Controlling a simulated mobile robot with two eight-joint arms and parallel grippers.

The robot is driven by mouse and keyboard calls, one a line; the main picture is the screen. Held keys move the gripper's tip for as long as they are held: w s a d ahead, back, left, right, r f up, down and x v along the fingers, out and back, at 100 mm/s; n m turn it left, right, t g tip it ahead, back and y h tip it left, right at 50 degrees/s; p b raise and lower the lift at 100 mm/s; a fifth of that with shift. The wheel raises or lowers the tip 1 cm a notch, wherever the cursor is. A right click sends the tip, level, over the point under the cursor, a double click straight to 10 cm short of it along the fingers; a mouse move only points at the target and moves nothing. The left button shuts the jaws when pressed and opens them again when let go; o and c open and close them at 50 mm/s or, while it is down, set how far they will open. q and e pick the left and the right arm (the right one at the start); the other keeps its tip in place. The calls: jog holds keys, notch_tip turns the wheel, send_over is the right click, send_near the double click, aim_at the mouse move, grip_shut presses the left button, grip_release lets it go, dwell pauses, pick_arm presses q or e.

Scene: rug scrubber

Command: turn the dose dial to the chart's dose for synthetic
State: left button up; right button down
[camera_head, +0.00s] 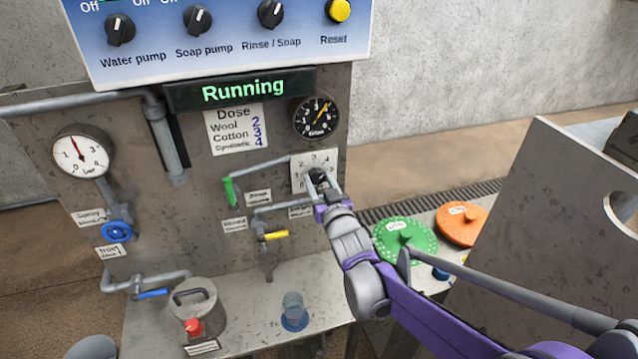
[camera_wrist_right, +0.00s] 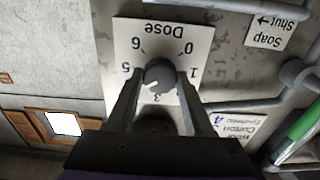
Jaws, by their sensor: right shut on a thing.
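The dose dial (camera_head: 318,176) is a dark knob on a white numbered plate (camera_wrist_right: 200,37) on the grey panel. In the right wrist view the picture is upside down, and the knob (camera_wrist_right: 160,73) has a white mark pointing between 3 and 5. The number there is hidden by a finger. My right gripper (camera_wrist_right: 159,88) is shut on the knob, one finger on each side. The dose chart (camera_head: 236,129) reads Wool 2, Cotton 3, Synthetic 4. My left gripper is not in view.
The display (camera_head: 240,90) reads Running. Left of the dial are a green-handled lever (camera_head: 229,190) and a yellow-handled valve (camera_head: 275,235). Below are a grey canister (camera_head: 196,308) and a clear cup (camera_head: 294,308). Green (camera_head: 405,238) and orange (camera_head: 462,224) discs lie to the right.

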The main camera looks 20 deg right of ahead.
dwell(0.3)
jog(key=shift+c, duration=1.5)
grip_release()
jog(key=shift+s, duration=0.1)
jog(key=s, duration=1)
jog(key=shift+s+d+b, duration=0.15)
jog(key=shift+s+b, duration=0.15)
jog(key=shift+s, duration=0.05)
jog(key=s+p, duration=0.2)
jog(key=s, duration=0.7)
jog(key=shift+d, duration=0.15)
